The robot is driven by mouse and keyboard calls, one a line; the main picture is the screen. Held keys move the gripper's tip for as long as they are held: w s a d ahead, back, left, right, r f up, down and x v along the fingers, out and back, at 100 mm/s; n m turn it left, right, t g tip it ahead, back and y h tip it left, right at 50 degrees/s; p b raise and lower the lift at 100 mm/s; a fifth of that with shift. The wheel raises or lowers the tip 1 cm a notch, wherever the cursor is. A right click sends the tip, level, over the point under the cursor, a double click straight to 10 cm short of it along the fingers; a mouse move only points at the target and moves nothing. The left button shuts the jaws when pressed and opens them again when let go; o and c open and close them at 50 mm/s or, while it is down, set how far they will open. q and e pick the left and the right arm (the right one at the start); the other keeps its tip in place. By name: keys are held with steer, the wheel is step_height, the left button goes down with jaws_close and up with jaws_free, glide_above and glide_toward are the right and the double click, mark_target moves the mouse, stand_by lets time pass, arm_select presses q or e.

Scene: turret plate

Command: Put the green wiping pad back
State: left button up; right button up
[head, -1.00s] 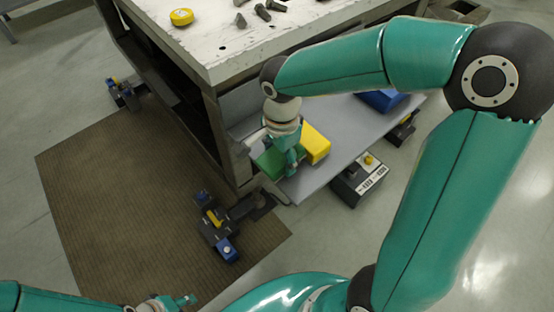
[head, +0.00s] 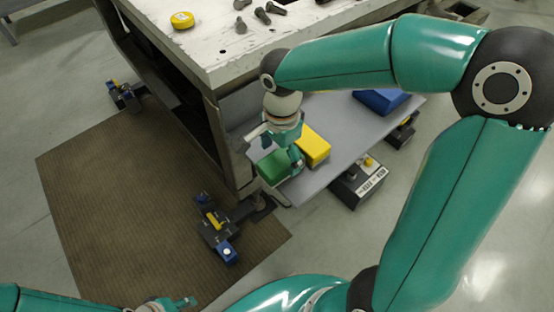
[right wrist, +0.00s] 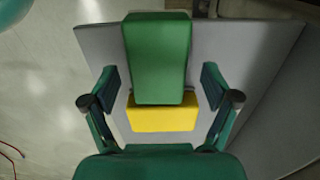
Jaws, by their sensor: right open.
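The green wiping pad (head: 273,168) lies on the grey shelf (head: 345,142) under the workbench, next to a yellow block (head: 314,147). In the right wrist view the green pad (right wrist: 157,58) is between and beyond the open fingers, with the yellow block (right wrist: 163,117) beside its near end. My right gripper (head: 283,155) is open and just above the green pad; it also shows open and empty in the right wrist view (right wrist: 158,90). My left gripper (head: 188,301) is at the bottom left edge, far from the pad, and small in view.
A blue block (head: 381,101) lies farther right on the shelf. The white worktop (head: 225,40) above holds a yellow round item (head: 182,20) and several dark metal parts. A bench leg (head: 228,140) stands close left of the gripper. A brown mat (head: 130,190) covers the floor.

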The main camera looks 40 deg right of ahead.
mark_target(280, 159)
step_height(280, 159, up, 10)
steer(key=p, duration=0.1)
steer(key=shift+f, duration=0.25)
stand_by(0.4)
